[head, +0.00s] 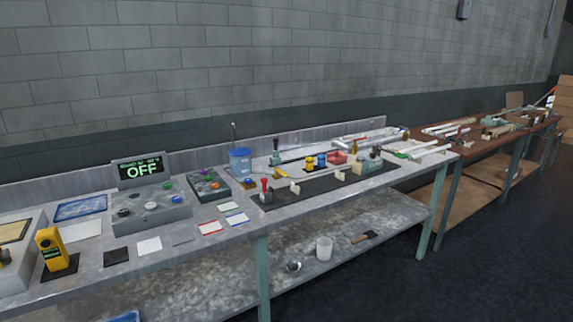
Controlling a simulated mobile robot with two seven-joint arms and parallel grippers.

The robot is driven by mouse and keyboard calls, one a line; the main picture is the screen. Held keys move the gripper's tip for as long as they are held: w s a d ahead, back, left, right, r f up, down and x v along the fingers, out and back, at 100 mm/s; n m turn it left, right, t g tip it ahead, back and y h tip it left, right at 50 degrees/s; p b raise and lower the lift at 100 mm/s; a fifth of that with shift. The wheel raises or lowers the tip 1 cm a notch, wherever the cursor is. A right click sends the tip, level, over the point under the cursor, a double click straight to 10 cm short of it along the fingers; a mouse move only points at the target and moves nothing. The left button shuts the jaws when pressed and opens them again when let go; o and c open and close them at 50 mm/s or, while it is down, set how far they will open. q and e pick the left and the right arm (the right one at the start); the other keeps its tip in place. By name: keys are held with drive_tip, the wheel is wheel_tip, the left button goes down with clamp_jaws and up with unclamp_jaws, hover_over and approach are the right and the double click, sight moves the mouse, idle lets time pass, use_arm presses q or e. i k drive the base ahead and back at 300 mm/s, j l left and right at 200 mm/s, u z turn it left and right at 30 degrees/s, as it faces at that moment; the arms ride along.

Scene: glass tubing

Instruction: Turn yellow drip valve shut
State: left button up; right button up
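A flatter yellow piece (280,174) lies a little to the left. I cannot tell which of these is the yellow drip valve, nor whether it is open or shut, as they are too small. Neither of my grippers is in view.
The metal bench (100,270) holds a box reading OFF (141,170), a yellow handheld device (53,250), a blue tub (240,160) and a dark mat (330,184). A brown table (460,137) stands beyond at right. Dark floor (470,270) is clear at right front.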

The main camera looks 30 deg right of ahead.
sight(277, 170)
drive_tip(key=i+l, duration=0.2)
drive_tip(key=l, duration=0.2)
drive_tip(key=i+l, duration=0.2)
drive_tip(key=l, duration=0.2)
drive_tip(key=i+l, duration=0.15)
drive_tip(key=l, duration=0.25)
drive_tip(key=i+l, duration=0.2)
drive_tip(key=l, duration=0.15)
drive_tip(key=i+l, duration=0.2)
drive_tip(key=l, duration=0.2)
